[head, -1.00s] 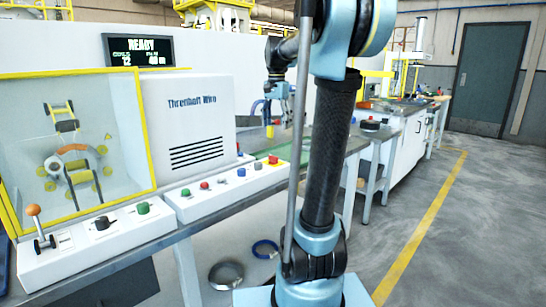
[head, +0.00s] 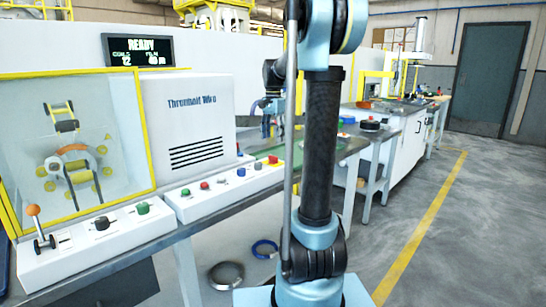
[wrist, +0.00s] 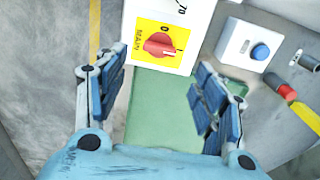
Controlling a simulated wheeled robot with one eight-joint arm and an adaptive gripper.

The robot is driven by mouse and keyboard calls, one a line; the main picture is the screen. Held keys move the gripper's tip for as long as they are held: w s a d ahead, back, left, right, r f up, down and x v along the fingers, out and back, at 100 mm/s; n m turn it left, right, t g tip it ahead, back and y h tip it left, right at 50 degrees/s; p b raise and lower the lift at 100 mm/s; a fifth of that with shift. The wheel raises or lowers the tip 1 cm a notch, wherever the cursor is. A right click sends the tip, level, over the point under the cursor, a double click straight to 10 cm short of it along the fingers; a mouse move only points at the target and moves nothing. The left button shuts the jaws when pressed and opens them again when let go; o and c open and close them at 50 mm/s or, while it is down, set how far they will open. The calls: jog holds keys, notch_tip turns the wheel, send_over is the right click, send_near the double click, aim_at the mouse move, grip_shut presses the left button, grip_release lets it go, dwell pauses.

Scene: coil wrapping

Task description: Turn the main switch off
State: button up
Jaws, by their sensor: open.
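The main switch (wrist: 160,44) is a red rotary knob on a yellow plate marked MAIN, at the top middle of the wrist view. A "0" and an "I" mark show beside the knob; its bar seems to lie towards the "I". My gripper (wrist: 161,76) is open and empty, its blue fingers on either side below the switch, apart from it. In the head view my gripper (head: 270,107) is small and partly hidden behind my arm.
A green mat (wrist: 150,118) is below. In the head view, a button panel (head: 222,187) runs along the bench front.

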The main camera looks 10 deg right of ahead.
aim_at(273, 156)
notch_tip(273, 156, down, 9)
jog(key=shift+r, duration=0.2)
dwell(0.3)
jog(key=c, duration=1.1)
